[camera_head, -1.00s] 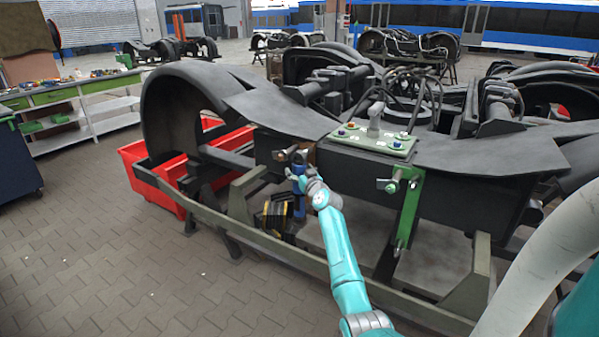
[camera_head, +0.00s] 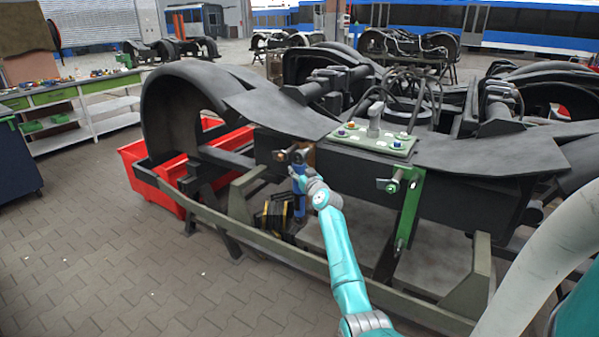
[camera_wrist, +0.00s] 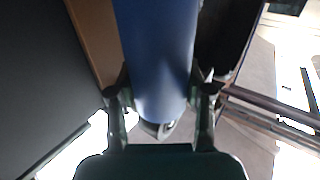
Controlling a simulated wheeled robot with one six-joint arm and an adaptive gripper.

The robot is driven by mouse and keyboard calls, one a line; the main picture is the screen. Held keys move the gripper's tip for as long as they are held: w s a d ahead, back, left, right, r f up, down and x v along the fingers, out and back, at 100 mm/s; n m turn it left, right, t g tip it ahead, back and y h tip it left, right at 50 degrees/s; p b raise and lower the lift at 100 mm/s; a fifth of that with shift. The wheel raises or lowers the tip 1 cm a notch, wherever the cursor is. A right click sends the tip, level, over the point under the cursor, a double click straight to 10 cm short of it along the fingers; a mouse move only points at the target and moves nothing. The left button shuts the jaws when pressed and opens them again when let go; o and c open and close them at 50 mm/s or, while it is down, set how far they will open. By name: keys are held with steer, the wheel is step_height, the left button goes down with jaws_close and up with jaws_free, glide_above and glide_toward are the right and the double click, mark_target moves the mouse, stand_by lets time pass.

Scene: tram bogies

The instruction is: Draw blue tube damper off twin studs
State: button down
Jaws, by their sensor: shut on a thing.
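The blue tube damper (camera_wrist: 157,60) runs upright through the middle of the wrist view, between the two fingers of my gripper (camera_wrist: 162,112). My gripper is shut on it, one finger on each side of the tube. In the head view the blue tube (camera_head: 299,180) shows just behind my wrist, in front of the dark bogie frame. A dark end eye (camera_head: 298,156) shows at its top, beside a brown bracket (camera_head: 308,152). The studs are not clearly visible, and I cannot tell how far the eyes sit on them.
A red crate (camera_head: 150,192) stands at the left under the bogie's wheel arch. The stand's olive rail (camera_head: 290,254) runs in front of and below my gripper. A black-and-yellow part (camera_head: 270,215) is close beside the damper. A green plate (camera_head: 372,138) lies on the frame.

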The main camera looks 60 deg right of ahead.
steer(key=shift+r, duration=0.25)
steer(key=shift+s+a, duration=0.1)
steer(key=shift+a, duration=1.85)
steer(key=shift+a, duration=2.15)
steer(key=shift+s+a, duration=0.15)
steer(key=shift+a, duration=1.7)
